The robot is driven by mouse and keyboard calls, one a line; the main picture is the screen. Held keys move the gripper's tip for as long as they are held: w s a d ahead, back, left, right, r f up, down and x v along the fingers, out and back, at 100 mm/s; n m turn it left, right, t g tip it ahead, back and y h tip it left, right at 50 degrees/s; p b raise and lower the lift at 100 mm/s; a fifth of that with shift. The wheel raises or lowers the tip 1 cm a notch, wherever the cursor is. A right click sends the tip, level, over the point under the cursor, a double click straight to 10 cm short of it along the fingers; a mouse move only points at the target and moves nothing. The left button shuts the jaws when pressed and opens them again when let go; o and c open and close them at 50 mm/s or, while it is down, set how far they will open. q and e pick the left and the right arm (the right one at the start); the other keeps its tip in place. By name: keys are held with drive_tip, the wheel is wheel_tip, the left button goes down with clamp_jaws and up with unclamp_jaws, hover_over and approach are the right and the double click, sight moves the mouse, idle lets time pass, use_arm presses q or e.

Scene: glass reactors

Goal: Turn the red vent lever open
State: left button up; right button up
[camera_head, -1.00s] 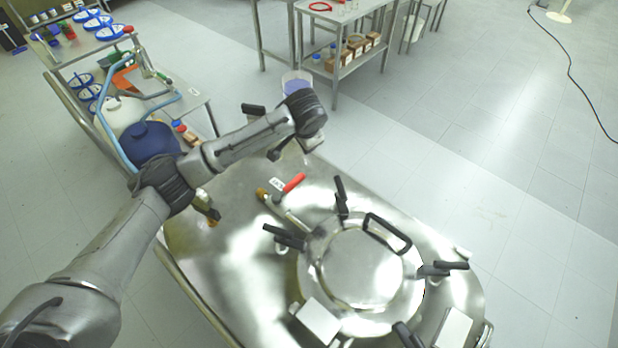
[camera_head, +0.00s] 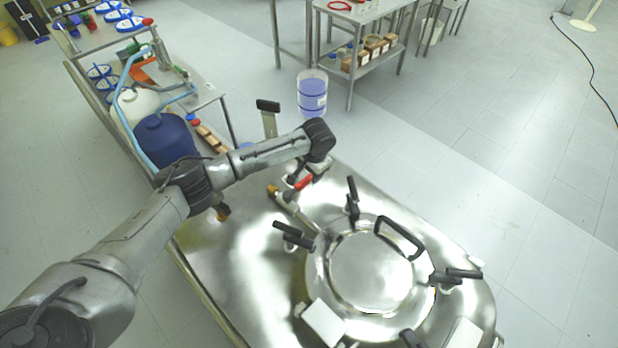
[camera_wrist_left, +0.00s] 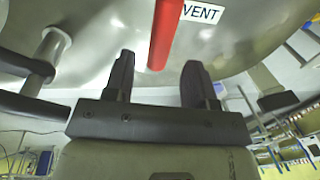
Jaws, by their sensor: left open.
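The red vent lever (camera_head: 303,183) sits on a brass-coloured valve at the back edge of the steel reactor lid. In the left wrist view the red lever (camera_wrist_left: 165,35) runs down from the top edge, with a white "VENT" label (camera_wrist_left: 200,12) beside it. My left gripper (camera_wrist_left: 156,66) is open, its two dark fingers pointing at the lever. The lever's lower end lies in line with the gap between them; whether it is between the tips I cannot tell. In the head view my left gripper (camera_head: 300,174) is partly hidden by its wrist. My right gripper is not in view.
The reactor lid (camera_head: 225,275) carries a round hatch (camera_head: 370,272) with black clamp handles (camera_head: 400,238) near the lever. A blue drum (camera_head: 163,138) and a cart stand at the left.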

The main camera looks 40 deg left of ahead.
sight(309, 177)
use_arm(q)
drive_tip(key=shift+a+f, duration=0.15)
drive_tip(key=shift+f, duration=0.8)
drive_tip(key=shift+a+f, duration=0.1)
drive_tip(key=shift+f, duration=0.8)
drive_tip(key=shift+c, duration=0.2)
clamp_jaws()
